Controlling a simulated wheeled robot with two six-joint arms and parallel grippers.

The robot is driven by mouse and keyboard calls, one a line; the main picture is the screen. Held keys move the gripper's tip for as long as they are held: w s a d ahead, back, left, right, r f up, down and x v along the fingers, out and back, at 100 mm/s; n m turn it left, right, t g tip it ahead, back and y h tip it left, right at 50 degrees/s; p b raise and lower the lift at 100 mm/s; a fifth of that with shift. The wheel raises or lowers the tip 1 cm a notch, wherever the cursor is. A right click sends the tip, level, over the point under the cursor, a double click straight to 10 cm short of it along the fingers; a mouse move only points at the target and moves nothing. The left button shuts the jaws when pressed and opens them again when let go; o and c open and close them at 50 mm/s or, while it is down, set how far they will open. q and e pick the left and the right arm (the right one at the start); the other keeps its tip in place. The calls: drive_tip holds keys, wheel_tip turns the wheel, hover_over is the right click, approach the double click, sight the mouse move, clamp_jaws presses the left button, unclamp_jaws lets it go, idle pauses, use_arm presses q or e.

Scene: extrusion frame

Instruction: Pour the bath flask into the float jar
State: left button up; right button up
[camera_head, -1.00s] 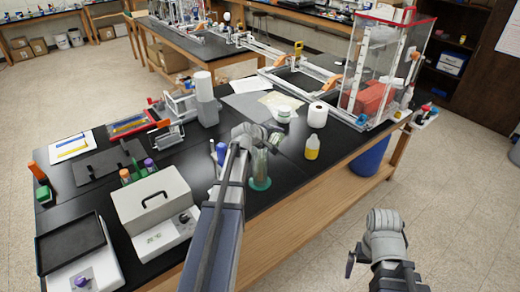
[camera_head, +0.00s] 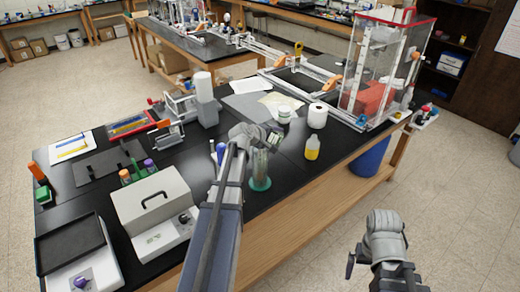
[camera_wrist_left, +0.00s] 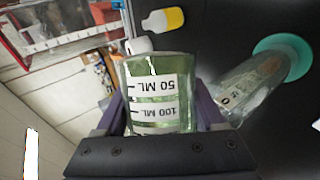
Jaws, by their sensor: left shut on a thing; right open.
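My left gripper (camera_wrist_left: 160,125) is shut on the bath flask (camera_wrist_left: 153,88), a clear, green-tinted glass vessel with white "50 ML" and "100 ML" labels. The labels read upside down in the left wrist view. In the head view the flask (camera_head: 274,138) is small and partly hidden by the gripper, above the jar. The float jar (camera_head: 260,170) is a tall clear cylinder on a round teal base, standing on the black bench. It also shows in the left wrist view (camera_wrist_left: 252,85), to the right of the flask. My right gripper (camera_head: 380,264) is open and empty, off the bench at lower right.
A yellow-filled bottle (camera_head: 312,149), a white roll (camera_head: 317,116) and a lidded white tub (camera_head: 284,115) stand to the right of and behind the jar. A grey box instrument (camera_head: 150,198) stands to the left. The bench's front edge is close to the jar.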

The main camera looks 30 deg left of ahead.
use_arm(q)
drive_tip(key=shift+r+n+h, duration=0.3)
drive_tip(key=shift+r+h, duration=0.05)
drive_tip(key=shift+h, duration=0.05)
idle(0.9)
drive_tip(key=shift+f+n+t+h+b, duration=0.35)
drive_tip(key=shift+n+h+b, duration=0.15)
drive_tip(key=shift+b, duration=0.45)
idle(0.5)
drive_tip(key=shift+a+r, duration=0.1)
drive_tip(key=p, duration=0.1)
drive_tip(key=r+p, duration=0.1)
drive_tip(key=shift+d+r+m+y+p, duration=0.25)
drive_tip(key=shift+d+m+y+p, duration=0.05)
drive_tip(key=shift+m+y+p, duration=0.1)
drive_tip(key=shift+a+f+m+y+b, duration=0.1)
drive_tip(key=shift+f+m+y+b, duration=0.25)
drive_tip(key=shift+f, duration=0.35)
drive_tip(key=shift+f+g+y, duration=0.2)
drive_tip(key=shift+g+y, duration=0.05)
drive_tip(key=shift+g, duration=0.2)
drive_tip(key=shift+a, duration=0.15)
drive_tip(key=shift+m, duration=0.25)
